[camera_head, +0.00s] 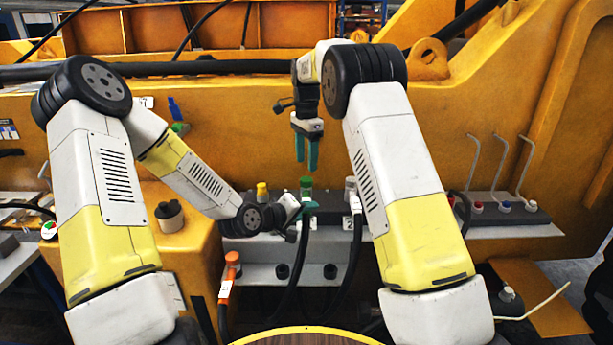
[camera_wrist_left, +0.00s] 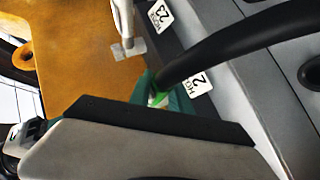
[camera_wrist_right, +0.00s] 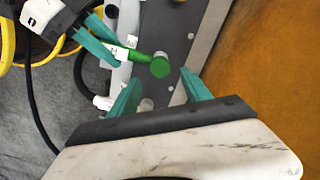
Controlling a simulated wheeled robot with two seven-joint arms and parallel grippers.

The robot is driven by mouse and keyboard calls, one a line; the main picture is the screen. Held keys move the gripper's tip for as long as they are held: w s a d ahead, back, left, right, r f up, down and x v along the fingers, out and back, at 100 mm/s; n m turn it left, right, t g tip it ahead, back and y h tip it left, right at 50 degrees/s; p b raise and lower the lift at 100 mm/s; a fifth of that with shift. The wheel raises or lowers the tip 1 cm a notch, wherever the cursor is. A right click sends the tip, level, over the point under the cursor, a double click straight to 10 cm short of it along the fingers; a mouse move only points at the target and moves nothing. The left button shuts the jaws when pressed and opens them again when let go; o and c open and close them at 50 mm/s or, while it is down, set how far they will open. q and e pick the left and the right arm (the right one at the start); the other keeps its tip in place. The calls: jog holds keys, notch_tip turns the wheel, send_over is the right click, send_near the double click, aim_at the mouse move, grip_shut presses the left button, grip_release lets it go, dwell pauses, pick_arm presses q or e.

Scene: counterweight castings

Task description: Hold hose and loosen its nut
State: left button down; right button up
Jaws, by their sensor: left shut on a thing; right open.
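The green nut (camera_head: 306,182) stands upright on the grey manifold in the head view; its round end also shows in the right wrist view (camera_wrist_right: 160,67). A black hose (camera_head: 301,255) hangs below it. My left gripper (camera_head: 304,209) is shut on the hose just below the nut, at its green-marked part (camera_wrist_right: 130,55). In the left wrist view the hose (camera_wrist_left: 230,45) runs from between the teal fingers, which are partly hidden. My right gripper (camera_head: 306,152) points down above the nut, open and empty, apart from it. In its wrist view the nut lies beyond the fingertips (camera_wrist_right: 162,88).
A yellow-capped fitting (camera_head: 262,191) stands left of the nut, and a white fitting (camera_head: 350,188) stands right. An orange hose end (camera_head: 231,272) is lower left. Bent rods (camera_head: 499,165) stand over coloured caps at right. The yellow casting wall (camera_head: 230,120) rises close behind.

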aim_at(306, 179)
notch_tip(306, 179, down, 6)
dwell(0.4)
grip_shut()
